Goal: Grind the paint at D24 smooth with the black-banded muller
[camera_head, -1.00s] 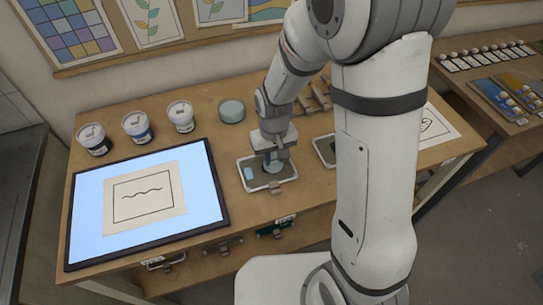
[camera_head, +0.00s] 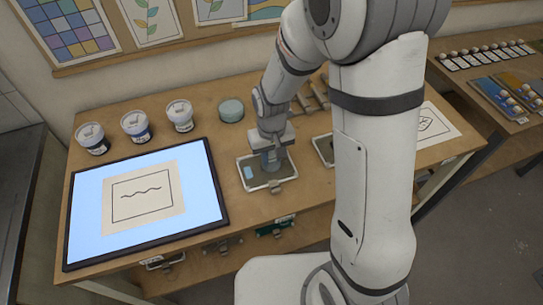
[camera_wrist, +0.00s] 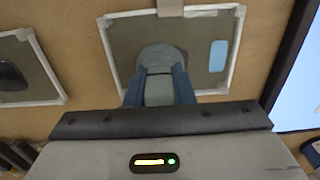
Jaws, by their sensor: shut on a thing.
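My gripper (camera_head: 270,164) is over the left white-rimmed grinding slab (camera_head: 286,179), near its middle. In the wrist view my gripper (camera_wrist: 159,88) has its two blue-grey fingers shut on a grey, round-based muller (camera_wrist: 163,57). The muller appears to stand on the slab (camera_wrist: 118,62), but contact is hard to make out. Its band is not clearly visible. A pale blue rounded patch (camera_wrist: 218,55) shows on the slab beside it; I cannot tell whether it is paint or a reflection. Any paint under the muller is hidden. No D24 marking is readable.
A second slab (camera_wrist: 40,95) with a dark blob stands alongside, partly behind my arm in the head view. A lit panel (camera_head: 85,225) with a drawing lies at left. Several jars (camera_head: 135,127) and a round green-grey container (camera_head: 231,110) stand behind.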

